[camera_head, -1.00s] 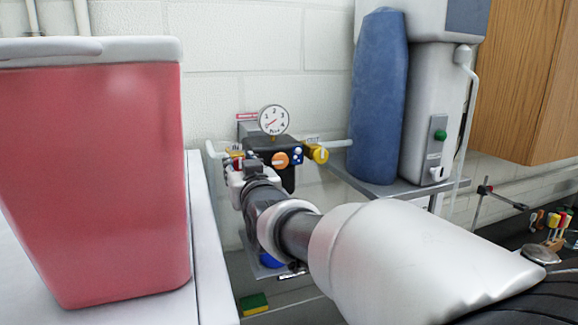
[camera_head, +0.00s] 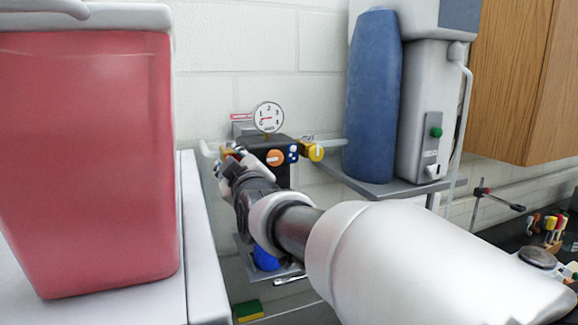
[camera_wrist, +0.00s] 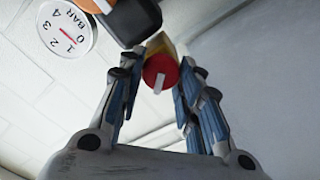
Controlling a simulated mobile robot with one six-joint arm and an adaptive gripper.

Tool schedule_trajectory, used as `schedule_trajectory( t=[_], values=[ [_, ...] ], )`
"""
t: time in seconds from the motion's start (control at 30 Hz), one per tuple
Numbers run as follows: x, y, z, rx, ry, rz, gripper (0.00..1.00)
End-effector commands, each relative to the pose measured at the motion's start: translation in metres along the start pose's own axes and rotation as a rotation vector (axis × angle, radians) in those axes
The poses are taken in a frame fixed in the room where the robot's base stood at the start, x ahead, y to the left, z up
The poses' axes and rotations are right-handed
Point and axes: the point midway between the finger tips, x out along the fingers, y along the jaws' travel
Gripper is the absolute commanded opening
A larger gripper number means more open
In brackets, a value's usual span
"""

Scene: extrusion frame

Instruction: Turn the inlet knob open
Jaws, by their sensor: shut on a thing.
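The red inlet knob (camera_wrist: 160,72) has a white pointer line on its face, and it sits between the fingers of my gripper (camera_wrist: 157,84) in the wrist view. A brass-yellow body shows behind it. In the head view my gripper (camera_head: 231,158) is at the left side of the dark regulator block (camera_head: 283,178), and it mostly hides the knob. A round pressure gauge (camera_head: 267,117) stands on top of the block; the gauge (camera_wrist: 67,27) also shows in the wrist view with a red needle.
A red bin (camera_head: 85,170) stands close at left. A blue cylinder (camera_head: 371,95) stands on a shelf at right. A yellow-green sponge (camera_head: 249,310) lies below.

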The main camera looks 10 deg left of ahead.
Motion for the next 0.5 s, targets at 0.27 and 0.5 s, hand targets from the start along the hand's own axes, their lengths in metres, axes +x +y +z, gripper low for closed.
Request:
schedule_trajectory(
  t=[0.27, 0.5],
  values=[
    [0.0000, -0.0011, 0.0000, -0.264, 0.000, -0.001, 0.08],
    [0.0001, -0.0019, 0.0003, -0.486, 0.000, -0.001, 0.08]
  ],
)
